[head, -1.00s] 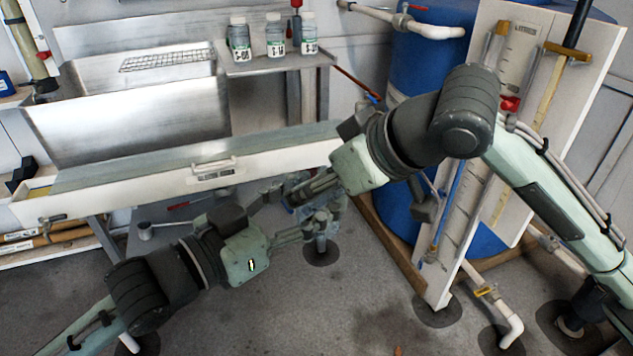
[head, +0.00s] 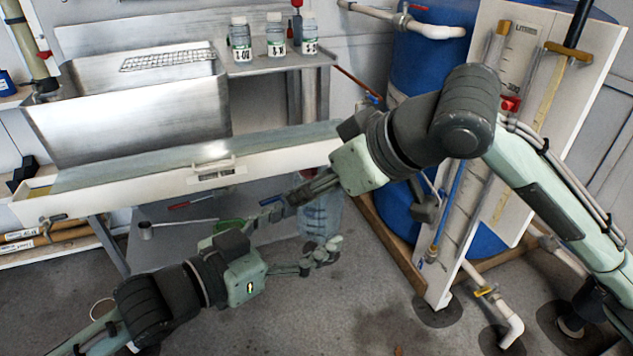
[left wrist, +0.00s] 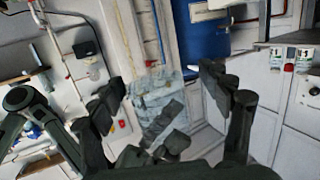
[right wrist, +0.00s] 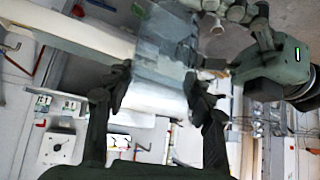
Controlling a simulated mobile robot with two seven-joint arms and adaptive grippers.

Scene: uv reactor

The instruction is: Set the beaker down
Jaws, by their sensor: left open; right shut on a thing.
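The beaker (head: 322,215) is clear and bluish, and hangs above the floor in front of the blue tank. My right gripper (head: 308,190) is shut on it; in the right wrist view the beaker (right wrist: 165,50) sits between the fingers. My left gripper (head: 304,234) is open, just below and left of the beaker, with its lower finger near the beaker's lower end. In the left wrist view the beaker (left wrist: 152,95) shows between the spread fingers. I cannot tell whether the left fingers touch it.
A long white flume (head: 130,185) runs across the left. Behind it is a steel sink (head: 130,125) with a shelf holding labelled bottles (head: 241,40). The blue tank (head: 420,70) and a white gauge board (head: 525,70) stand right. Open grey floor (head: 330,315) lies in front.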

